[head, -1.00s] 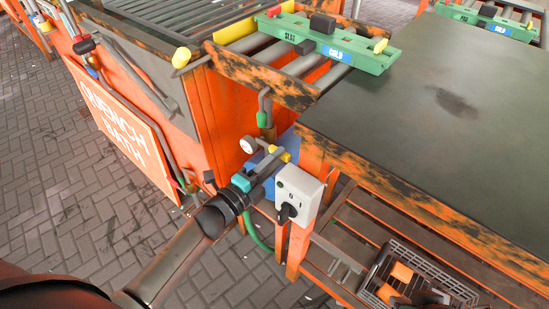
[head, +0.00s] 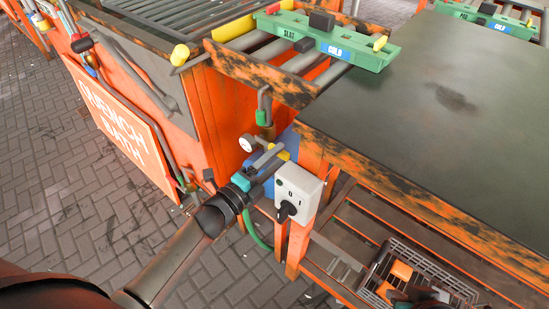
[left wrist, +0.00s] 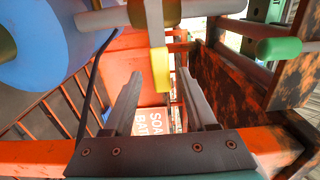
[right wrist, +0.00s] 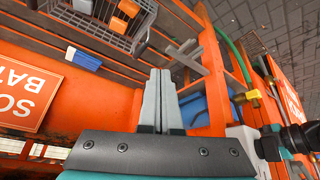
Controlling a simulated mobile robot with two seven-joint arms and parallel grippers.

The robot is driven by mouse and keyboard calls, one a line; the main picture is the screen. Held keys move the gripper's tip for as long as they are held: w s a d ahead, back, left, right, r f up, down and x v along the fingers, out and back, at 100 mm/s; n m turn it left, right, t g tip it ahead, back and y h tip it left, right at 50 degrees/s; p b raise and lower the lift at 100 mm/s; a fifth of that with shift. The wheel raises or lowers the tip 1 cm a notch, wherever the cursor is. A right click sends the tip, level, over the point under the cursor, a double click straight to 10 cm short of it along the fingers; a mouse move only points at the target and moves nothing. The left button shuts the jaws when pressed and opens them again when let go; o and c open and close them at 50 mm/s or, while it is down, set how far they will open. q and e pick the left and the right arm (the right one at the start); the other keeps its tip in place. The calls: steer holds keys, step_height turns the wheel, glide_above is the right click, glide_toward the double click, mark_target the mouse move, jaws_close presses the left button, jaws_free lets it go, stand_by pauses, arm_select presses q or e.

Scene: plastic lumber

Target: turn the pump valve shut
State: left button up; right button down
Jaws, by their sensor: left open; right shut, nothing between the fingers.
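The pump valve's yellow lever (head: 283,155) sits on the grey pipework beside the table corner, just past my left gripper (head: 268,168). In the left wrist view the yellow lever (left wrist: 160,70) hangs between the tips of my open left gripper (left wrist: 158,85), with space on both sides. I see no contact, but cannot judge the depth. The blue pump body (left wrist: 35,45) is at upper left there, and partly hidden in the head view (head: 262,182). My right gripper (right wrist: 160,90) is shut and empty; I cannot make it out in the head view.
A white switch box (head: 299,190) with a black knob (head: 287,210) stands just right of my left gripper. The dark table (head: 430,120) lies at right, above a wire basket (head: 380,270). The orange quench bath (head: 215,120) and a gauge (head: 247,143) are close at left.

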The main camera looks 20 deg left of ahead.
arm_select(q)
steer(key=shift+s+a, duration=0.1)
steer(key=shift+s, duration=0.2)
steer(key=shift+p+v, duration=0.5)
steer(key=shift+v, duration=0.6)
steer(key=p+v, duration=0.3)
steer(key=v, duration=0.9)
steer(key=shift+s, duration=0.25)
arm_select(e)
step_height(320, 180, down, 8)
steer(key=s+g, duration=0.1)
steer(key=shift+d+r+g, duration=0.25)
steer(key=shift+d+g, duration=0.05)
steer(key=shift+g, duration=0.1)
